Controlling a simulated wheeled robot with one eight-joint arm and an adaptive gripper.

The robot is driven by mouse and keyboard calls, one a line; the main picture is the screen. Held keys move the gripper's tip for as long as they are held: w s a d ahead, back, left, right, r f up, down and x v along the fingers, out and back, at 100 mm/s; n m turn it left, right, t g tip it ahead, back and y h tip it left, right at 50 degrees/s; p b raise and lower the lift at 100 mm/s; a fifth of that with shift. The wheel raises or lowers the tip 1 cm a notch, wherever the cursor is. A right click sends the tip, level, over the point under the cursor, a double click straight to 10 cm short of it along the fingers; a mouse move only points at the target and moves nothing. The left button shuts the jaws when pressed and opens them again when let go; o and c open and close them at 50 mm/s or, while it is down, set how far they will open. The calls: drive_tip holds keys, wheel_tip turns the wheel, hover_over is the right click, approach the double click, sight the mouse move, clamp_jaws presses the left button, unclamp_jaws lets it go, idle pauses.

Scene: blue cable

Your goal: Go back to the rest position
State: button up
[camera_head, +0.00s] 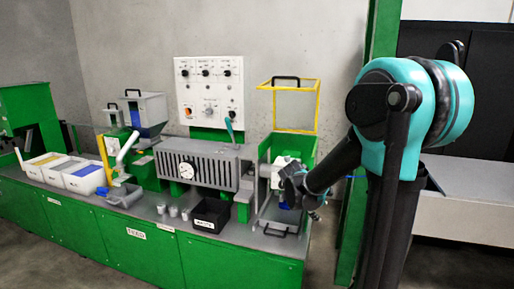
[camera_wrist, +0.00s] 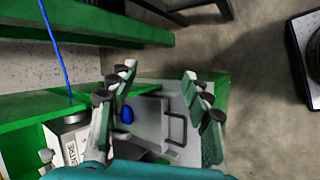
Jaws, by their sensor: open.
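My gripper (camera_head: 298,192) is at the right end of the green workbench, in front of the machine's yellow-framed section. In the wrist view my gripper (camera_wrist: 158,78) has its two fingers spread apart, with nothing between the tips. Below and beyond the fingers is a grey surface with a dark handle (camera_wrist: 175,130). A small blue part (camera_wrist: 127,116) shows beside the left finger. A thin blue cable (camera_wrist: 56,48) runs at the upper left of the wrist view, apart from the fingers.
A green post (camera_head: 376,140) stands close behind my arm. The yellow frame (camera_head: 317,105) rises behind the gripper. A black bin (camera_head: 211,214) and small grey cups sit on the bench to the left. Open floor (camera_wrist: 235,50) lies beyond the bench.

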drive_tip(key=s+a+f+m+y, duration=0.1)
drive_tip(key=s+f+m+y, duration=0.1)
drive_tip(key=s, duration=0.5)
drive_tip(key=s+a+f+m+y, duration=0.2)
drive_tip(key=s+f+m, duration=0.1)
drive_tip(key=s+m, duration=0.2)
drive_tip(key=s+a+f+m+y, duration=0.1)
drive_tip(key=s+f+m+y, duration=0.1)
drive_tip(key=s, duration=0.8)
drive_tip(key=shift+a+f+m, duration=0.2)
drive_tip(key=shift+f+m, duration=0.25)
drive_tip(key=shift+m, duration=0.25)
